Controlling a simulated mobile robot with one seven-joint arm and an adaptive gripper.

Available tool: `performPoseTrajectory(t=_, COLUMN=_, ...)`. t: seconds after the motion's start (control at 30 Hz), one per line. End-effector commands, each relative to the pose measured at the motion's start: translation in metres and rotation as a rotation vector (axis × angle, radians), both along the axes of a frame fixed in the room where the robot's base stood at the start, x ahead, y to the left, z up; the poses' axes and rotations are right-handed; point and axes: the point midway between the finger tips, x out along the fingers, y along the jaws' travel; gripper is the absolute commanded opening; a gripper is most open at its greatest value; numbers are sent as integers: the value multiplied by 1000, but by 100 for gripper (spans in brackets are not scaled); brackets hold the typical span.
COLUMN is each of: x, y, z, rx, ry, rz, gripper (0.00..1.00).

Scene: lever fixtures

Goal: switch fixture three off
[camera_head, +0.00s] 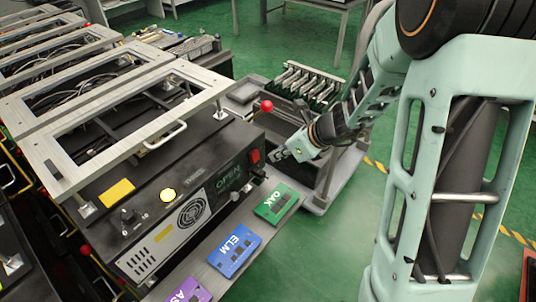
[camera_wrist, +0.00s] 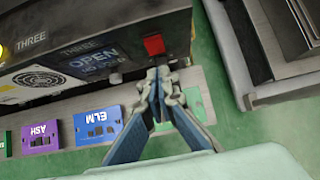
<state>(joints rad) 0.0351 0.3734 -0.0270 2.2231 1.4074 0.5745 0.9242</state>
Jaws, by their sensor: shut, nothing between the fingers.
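Fixture three is a black box (camera_head: 190,165) with a metal frame on top; it also shows in the wrist view (camera_wrist: 95,25), where its front carries the label THREE. Its panel (camera_wrist: 90,58) reads OPEN. A red rocker switch (camera_wrist: 154,45) sits at the right end of the front face and also shows in the head view (camera_head: 255,157). My gripper (camera_wrist: 161,73) is shut and empty, its tips just below the red switch in the wrist view. In the head view my gripper (camera_head: 277,155) is beside the box's right end. Contact with the box cannot be told.
Green OAK (camera_head: 275,204), blue ELM (camera_head: 234,250) and purple ASH (camera_head: 188,292) plates lie on the ledge before the box. A yellow lamp (camera_head: 168,195) glows on its front. A red-knobbed lever (camera_head: 266,106) stands behind. A cart with a rack (camera_head: 305,85) is at the back right.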

Motion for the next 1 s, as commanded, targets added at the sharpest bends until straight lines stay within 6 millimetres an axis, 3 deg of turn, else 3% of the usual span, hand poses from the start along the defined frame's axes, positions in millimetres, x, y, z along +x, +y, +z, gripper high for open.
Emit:
performPoseTrajectory(t=0.03, x=-3, y=-6, z=17, rx=-1, ry=-4, rz=-2, gripper=0)
performPoseTrajectory(t=0.1, x=-9, y=-13, z=29, rx=-1, ry=-3, rz=-1, gripper=0)
performPoseTrajectory(t=0.33, x=-22, y=-29, z=56, rx=0, ry=-1, rz=-1, gripper=0)
performPoseTrajectory(t=0.77, x=-26, y=-33, z=62, rx=-2, ry=2, rz=-1, gripper=0)
performPoseTrajectory(t=1.0, x=-32, y=-34, z=55, rx=-11, ry=11, rz=4, gripper=0)
